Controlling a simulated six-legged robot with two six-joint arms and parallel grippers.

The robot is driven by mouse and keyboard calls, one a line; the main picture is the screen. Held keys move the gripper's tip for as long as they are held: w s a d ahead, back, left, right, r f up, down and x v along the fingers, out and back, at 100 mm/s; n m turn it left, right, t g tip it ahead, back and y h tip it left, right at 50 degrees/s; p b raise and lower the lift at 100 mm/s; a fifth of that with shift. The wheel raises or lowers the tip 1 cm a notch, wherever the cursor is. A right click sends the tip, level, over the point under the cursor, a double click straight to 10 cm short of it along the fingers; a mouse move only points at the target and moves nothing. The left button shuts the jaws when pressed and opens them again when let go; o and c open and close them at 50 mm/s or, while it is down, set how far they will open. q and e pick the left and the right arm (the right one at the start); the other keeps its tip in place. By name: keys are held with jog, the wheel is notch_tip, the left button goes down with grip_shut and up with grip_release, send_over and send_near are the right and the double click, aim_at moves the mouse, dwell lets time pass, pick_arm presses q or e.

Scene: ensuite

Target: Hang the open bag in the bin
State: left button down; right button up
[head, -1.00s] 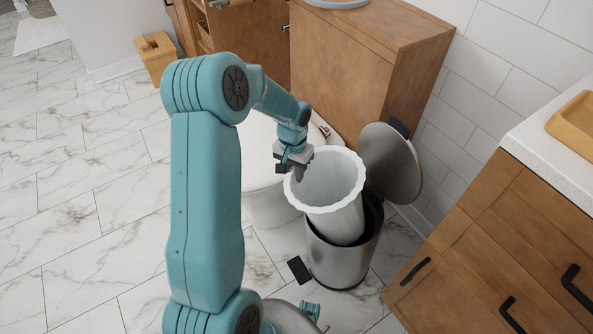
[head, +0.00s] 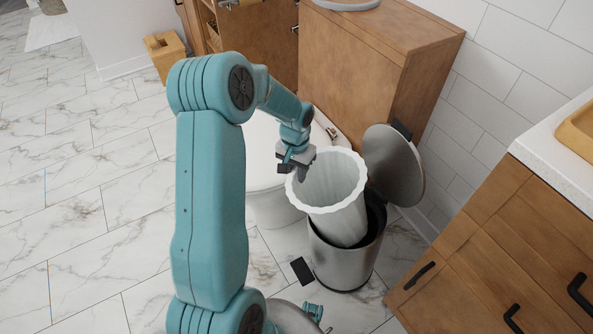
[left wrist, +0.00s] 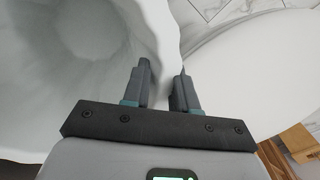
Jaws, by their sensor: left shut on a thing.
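The white open bag (head: 328,184) has a wide scalloped rim and tilts, its lower end inside the mouth of the steel pedal bin (head: 342,262). Its rim stands well above the bin's dark edge. The bin's round lid (head: 393,167) is up at the right. My left gripper (head: 299,170) is shut on the bag's rim at its left side. In the left wrist view the bag (left wrist: 90,45) opens on the left and its edge passes between the fingers (left wrist: 160,80). My right gripper is not clearly in view.
A white toilet (head: 265,150) stands left of and behind the bin. A wooden cabinet (head: 350,75) is behind it. A drawer vanity (head: 490,255) stands at the right. A wooden box (head: 164,55) is far left. The marble floor at left is clear.

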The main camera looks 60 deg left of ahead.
pick_arm(q)
jog(key=shift+w+d+f+b, duration=0.1)
jog(key=shift+w+d+b, duration=0.1)
jog(key=shift+d, duration=0.45)
jog(key=shift+w+d+f+b, duration=0.1)
jog(key=shift+w+d, duration=0.05)
jog(key=shift+d, duration=0.5)
dwell(0.5)
jog(key=c, duration=0.9)
grip_release()
jog(key=shift+o, duration=0.9)
jog(key=shift+w+r, duration=0.15)
jog(key=o, duration=0.7)
jog(key=shift+r, duration=0.15)
notch_tip(320, 180, up, 8)
jog(key=p, duration=0.6)
